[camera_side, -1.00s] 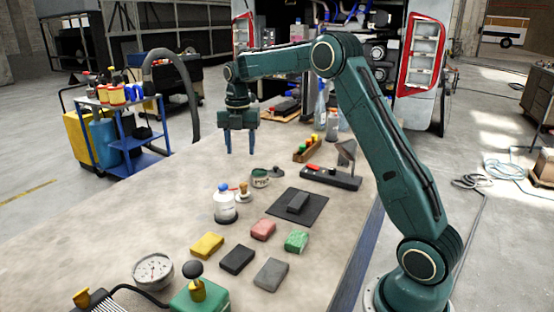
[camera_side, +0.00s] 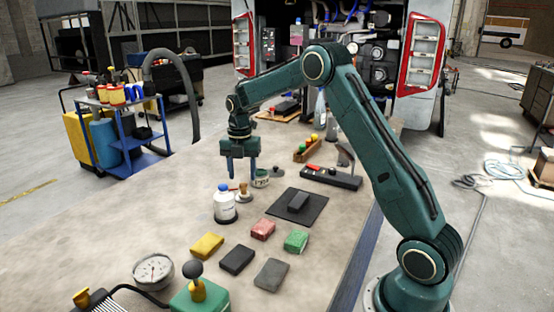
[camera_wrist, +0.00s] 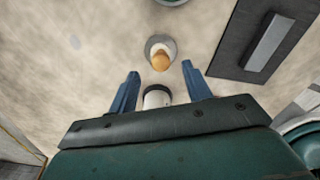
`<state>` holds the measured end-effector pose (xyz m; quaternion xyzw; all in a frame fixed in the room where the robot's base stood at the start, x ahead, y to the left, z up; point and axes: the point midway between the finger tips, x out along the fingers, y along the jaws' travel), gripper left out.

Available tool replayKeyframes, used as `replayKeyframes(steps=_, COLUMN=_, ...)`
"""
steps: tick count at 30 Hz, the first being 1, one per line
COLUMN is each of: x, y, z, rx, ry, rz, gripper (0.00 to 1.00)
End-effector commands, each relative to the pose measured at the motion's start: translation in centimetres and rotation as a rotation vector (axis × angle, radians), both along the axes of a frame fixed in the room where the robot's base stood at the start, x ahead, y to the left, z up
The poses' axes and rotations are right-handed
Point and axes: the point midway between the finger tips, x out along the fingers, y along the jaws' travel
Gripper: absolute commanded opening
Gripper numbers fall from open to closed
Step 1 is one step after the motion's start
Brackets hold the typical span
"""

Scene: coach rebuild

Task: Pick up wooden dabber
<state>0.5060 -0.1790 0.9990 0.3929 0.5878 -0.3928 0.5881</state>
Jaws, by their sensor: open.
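The wooden dabber (camera_side: 243,191) stands on the bench, a small brown knob on a pale, wider base. In the wrist view the dabber (camera_wrist: 160,57) shows just beyond the fingertips and near the middle between them. My gripper (camera_side: 240,177) is open and empty, pointing down above the bench by the dabber. In the wrist view my gripper's two blue fingers (camera_wrist: 160,70) are spread apart with nothing held. A white thing, apparently the bottle, partly shows between the fingers below the dabber. The exact height above the dabber is hard to tell.
A white bottle with a blue cap (camera_side: 225,206) stands close beside the dabber. A dark mat (camera_side: 278,207) bearing a block lies to the right. Several coloured blocks lie in front; the bench at left is clear.

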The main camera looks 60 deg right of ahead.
Motion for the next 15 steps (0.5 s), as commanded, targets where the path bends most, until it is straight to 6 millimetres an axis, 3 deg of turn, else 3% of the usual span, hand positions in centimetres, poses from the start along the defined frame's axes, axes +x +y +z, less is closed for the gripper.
replayKeyframes(steps=9, x=-0.2, y=-0.1, z=-3.5, rx=0.001, ry=0.003, rz=0.0, gripper=0.49)
replayKeyframes(steps=15, x=-0.1, y=-0.1, z=-4.7, rx=0.001, ry=0.0, rz=0.0, gripper=0.49)
